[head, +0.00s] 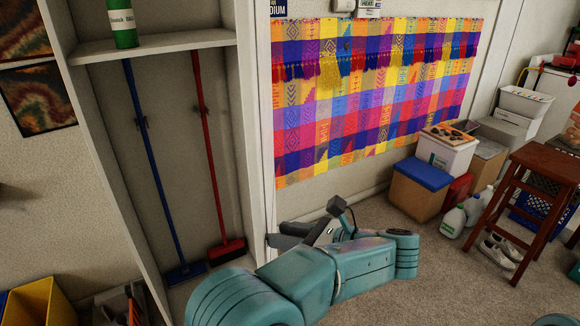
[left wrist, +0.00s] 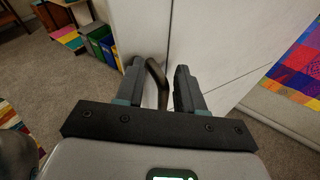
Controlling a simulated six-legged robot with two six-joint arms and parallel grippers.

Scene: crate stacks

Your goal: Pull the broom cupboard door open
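The broom cupboard (head: 85,165) stands open in the head view, with its inside showing. A pale door (head: 256,130) shows as a narrow upright strip at its right side; its white face (left wrist: 215,40) fills the middle of the left wrist view. My left gripper (head: 278,238) is low beside the strip. In the left wrist view its two fingers (left wrist: 162,85) are apart, with a dark curved handle (left wrist: 156,78) between them. I see no clear grip on the handle. My right gripper is not in view.
A blue broom (head: 155,170) and a red broom (head: 208,150) hang inside, under a shelf with a green bottle (head: 123,24). A checked cloth (head: 365,95) hangs to the right. Boxes (head: 420,190), bottles and a wooden stool (head: 535,170) stand at right.

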